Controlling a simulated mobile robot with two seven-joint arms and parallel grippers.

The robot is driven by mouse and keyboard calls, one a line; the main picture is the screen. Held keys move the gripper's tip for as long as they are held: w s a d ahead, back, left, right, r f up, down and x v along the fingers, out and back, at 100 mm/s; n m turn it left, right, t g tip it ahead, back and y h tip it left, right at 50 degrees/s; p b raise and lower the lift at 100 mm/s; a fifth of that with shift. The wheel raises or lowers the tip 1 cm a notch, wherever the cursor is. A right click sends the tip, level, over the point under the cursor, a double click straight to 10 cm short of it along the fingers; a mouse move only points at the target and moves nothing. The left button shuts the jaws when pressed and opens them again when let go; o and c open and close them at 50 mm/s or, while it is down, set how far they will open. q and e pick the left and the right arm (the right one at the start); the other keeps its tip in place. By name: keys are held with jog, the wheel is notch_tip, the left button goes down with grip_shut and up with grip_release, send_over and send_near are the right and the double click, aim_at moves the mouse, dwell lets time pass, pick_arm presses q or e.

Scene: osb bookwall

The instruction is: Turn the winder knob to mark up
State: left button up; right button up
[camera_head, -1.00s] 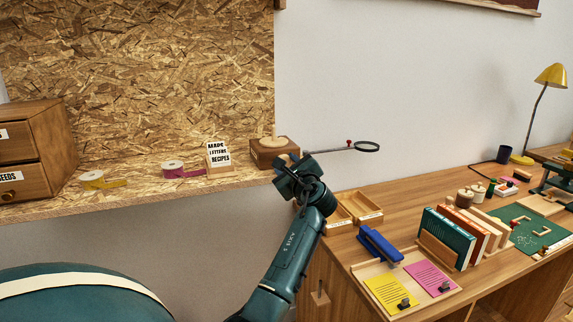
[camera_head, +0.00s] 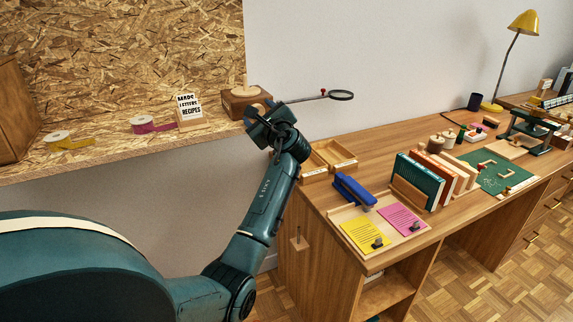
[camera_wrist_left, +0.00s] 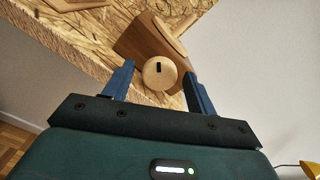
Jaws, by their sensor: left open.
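The winder is a brown wooden box (camera_head: 232,105) near the right end of the OSB shelf. In the left wrist view its body (camera_wrist_left: 140,38) shows behind a round pale wooden knob (camera_wrist_left: 159,76). The knob's short dark mark lies on the upper part of its face in that view. My left gripper (camera_wrist_left: 158,69) is open, with one blue finger on each side of the knob; I cannot tell whether either touches it. In the head view the gripper (camera_head: 264,116) is at the box's front and hides most of the knob. My right gripper is not in view.
A magnifier on a rod (camera_head: 341,95) sticks out to the right behind my gripper. The desk (camera_head: 375,150) at right carries trays, a blue stapler (camera_head: 354,189), books and a lamp.

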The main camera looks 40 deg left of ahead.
pick_arm(q)
jog(key=shift+f, duration=0.1)
jog(key=s+d+m+b, duration=0.1)
jog(key=s+d+m, duration=0.4)
jog(key=d, duration=0.7)
jog(key=s+d+f+n+t+h+p, duration=0.2)
jog(key=d+f+h, duration=0.3)
jog(key=f, duration=0.3)
jog(key=s+d+f+n+t+h+p, duration=0.1)
jog(key=s+d+f+t+h+p, duration=0.1)
jog(key=f, duration=0.7)
jog(key=shift+d+f+n+h+p, duration=0.2)
jog(key=shift+d+n+h+p, duration=0.2)
jog(key=shift+d+h+p, duration=0.8)
jog(key=shift+d+b, duration=0.3)
jog(key=shift+d, duration=0.2)
